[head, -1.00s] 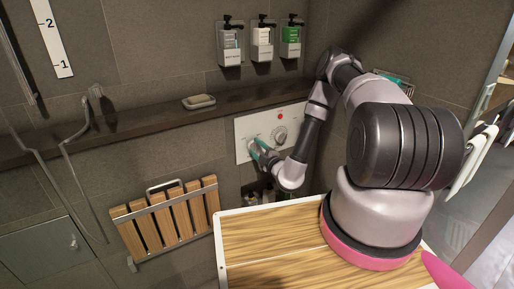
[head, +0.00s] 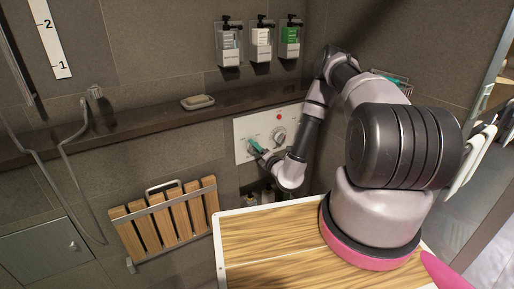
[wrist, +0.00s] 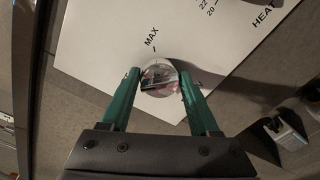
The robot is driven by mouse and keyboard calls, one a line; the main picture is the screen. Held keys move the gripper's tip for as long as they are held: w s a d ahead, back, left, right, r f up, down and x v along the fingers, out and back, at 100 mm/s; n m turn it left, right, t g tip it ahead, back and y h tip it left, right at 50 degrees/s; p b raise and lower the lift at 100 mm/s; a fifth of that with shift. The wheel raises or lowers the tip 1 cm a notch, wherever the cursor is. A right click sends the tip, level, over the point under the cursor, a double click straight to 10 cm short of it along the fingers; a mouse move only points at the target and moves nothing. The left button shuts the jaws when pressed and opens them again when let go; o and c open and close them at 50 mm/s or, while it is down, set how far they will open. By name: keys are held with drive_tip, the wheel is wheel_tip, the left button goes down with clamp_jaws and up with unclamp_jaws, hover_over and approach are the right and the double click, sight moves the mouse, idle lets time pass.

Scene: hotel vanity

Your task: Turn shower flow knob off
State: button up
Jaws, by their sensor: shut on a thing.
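The white shower panel (head: 243,126) is on the tiled wall below the ledge. In the wrist view the round, shiny flow knob (wrist: 159,76) sits on the panel (wrist: 100,45) beside a "MAX" mark. My gripper (wrist: 158,85) has its two green fingers on either side of this knob and is shut on it. In the head view my gripper (head: 257,146) is at the panel's left part, and it hides the flow knob there. A second round knob (head: 279,134) is on the panel's right part, with a red dot above it.
A ledge (head: 130,121) with a soap dish (head: 197,102) runs above the panel. Three dispensers (head: 261,43) hang higher up. A folded wooden seat (head: 167,222) is at lower left. Bottles (wrist: 285,130) stand close by on the right in the wrist view.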

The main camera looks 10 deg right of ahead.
drive_tip(key=shift+a+r+n, duration=0.2)
drive_tip(key=shift+a+n, duration=0.05)
drive_tip(key=shift+n, duration=0.45)
drive_tip(key=o, duration=1.4)
drive_tip(key=shift+c, duration=0.2)
drive_tip(key=shift+s+d+f, duration=0.1)
drive_tip(key=shift+d, duration=0.05)
